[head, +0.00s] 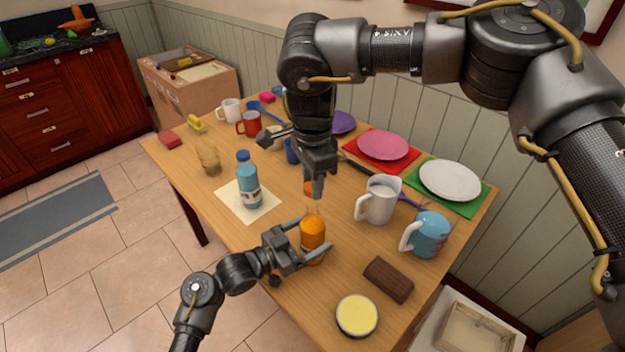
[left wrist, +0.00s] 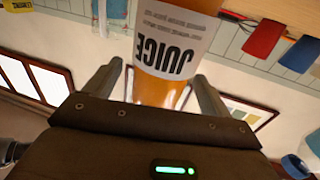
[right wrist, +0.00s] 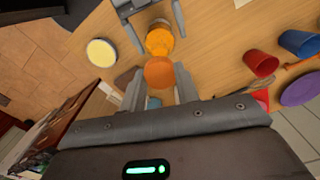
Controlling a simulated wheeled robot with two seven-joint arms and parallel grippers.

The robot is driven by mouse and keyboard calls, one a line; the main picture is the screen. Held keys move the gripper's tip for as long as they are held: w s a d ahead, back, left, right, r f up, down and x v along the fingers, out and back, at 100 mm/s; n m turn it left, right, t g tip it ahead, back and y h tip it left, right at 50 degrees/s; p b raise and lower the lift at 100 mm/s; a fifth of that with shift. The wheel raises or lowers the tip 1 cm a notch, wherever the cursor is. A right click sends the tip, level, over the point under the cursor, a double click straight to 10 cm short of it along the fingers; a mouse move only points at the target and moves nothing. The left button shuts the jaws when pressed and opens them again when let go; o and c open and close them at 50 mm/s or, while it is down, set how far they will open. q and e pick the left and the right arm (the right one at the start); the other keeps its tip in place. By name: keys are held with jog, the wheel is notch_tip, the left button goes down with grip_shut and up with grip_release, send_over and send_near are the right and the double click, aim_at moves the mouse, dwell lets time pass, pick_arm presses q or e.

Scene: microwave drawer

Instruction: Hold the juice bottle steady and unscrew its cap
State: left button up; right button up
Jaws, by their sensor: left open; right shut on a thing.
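The juice bottle (head: 313,231), with orange juice inside, stands upright on the table. Its white JUICE label fills the middle of the left wrist view (left wrist: 170,50). My left gripper (head: 311,236) is open, with its fingers on either side of the bottle. My right gripper (head: 317,186) points down above the bottle and is shut on the orange cap (right wrist: 159,72). In the head view the cap (head: 309,188) is partly hidden by a finger.
A brown block (head: 388,279) and a yellow-topped round tin (head: 357,316) lie near the front edge. A white pitcher (head: 378,200) and a blue mug (head: 430,236) stand to the right. A blue bottle (head: 248,188) stands on a pale mat to the left. Plates and cups fill the back.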

pick_arm(q)
jog(key=b+v, duration=0.1)
jog(key=v, duration=1)
jog(key=shift+s+a, duration=0.2)
jog(key=shift+a, duration=0.05)
